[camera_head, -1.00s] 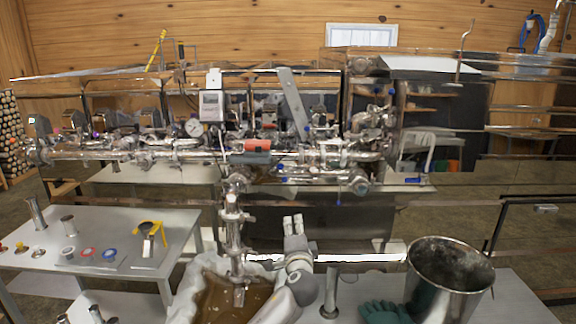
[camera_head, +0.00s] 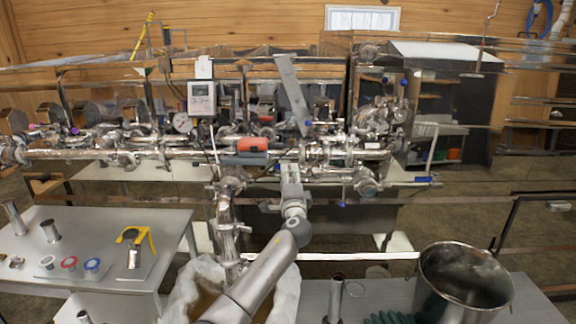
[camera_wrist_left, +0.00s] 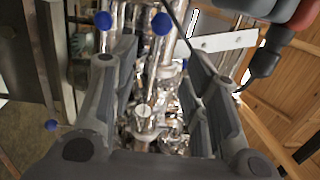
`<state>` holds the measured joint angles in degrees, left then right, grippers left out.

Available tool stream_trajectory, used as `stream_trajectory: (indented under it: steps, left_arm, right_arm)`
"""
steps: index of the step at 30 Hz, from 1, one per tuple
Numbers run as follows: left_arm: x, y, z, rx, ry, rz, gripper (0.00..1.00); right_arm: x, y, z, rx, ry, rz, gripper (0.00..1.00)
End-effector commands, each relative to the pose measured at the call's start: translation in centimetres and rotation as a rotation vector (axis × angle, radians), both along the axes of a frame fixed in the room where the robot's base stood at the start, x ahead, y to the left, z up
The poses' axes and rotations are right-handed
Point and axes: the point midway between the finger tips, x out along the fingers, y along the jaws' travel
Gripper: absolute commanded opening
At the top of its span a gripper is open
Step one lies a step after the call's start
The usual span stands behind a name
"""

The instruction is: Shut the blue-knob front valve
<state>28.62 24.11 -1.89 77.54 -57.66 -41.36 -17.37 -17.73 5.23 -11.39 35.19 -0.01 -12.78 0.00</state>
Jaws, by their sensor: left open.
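Several blue knobs show on the steel pipework in the head view: one by the upright metal plate (camera_head: 308,123), one at the upper right (camera_head: 404,82), and one hanging low (camera_head: 341,203). I cannot tell which is the front valve. My left gripper (camera_head: 290,172) is in front of the pipework, left of the low knob. In the left wrist view, my left gripper (camera_wrist_left: 160,62) is open with nothing held. Two blue knobs, a left one (camera_wrist_left: 103,20) and a right one (camera_wrist_left: 161,23), show beyond the fingers, and a third blue knob (camera_wrist_left: 52,125) at the left. My right gripper is out of view.
An orange-and-grey pipe part (camera_head: 252,145) is left of my gripper. A spout (camera_head: 228,225) hangs over a lined container (camera_head: 285,300). A steel bucket (camera_head: 465,275) stands at right, beside a green glove (camera_head: 395,318). A side table (camera_head: 120,220) holds small parts.

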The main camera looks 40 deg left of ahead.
Motion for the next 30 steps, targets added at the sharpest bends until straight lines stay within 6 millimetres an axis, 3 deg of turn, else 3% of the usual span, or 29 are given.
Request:
stream_trajectory:
  steps: [5, 15, 30]
  left_arm:
    - [1.8, 1.8, 0.4, 0.001, 0.002, 0.001, 0.42]
    - [4.1, 4.1, 0.6, -0.001, 0.0, 0.0, 0.42]
    - [4.6, 4.6, 0.7, -0.001, 0.002, -0.001, 0.4]
  right_arm:
    - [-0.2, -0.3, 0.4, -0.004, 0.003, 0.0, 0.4]
    - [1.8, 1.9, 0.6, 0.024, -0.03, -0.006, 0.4]
    - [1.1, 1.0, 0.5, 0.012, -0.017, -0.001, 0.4]
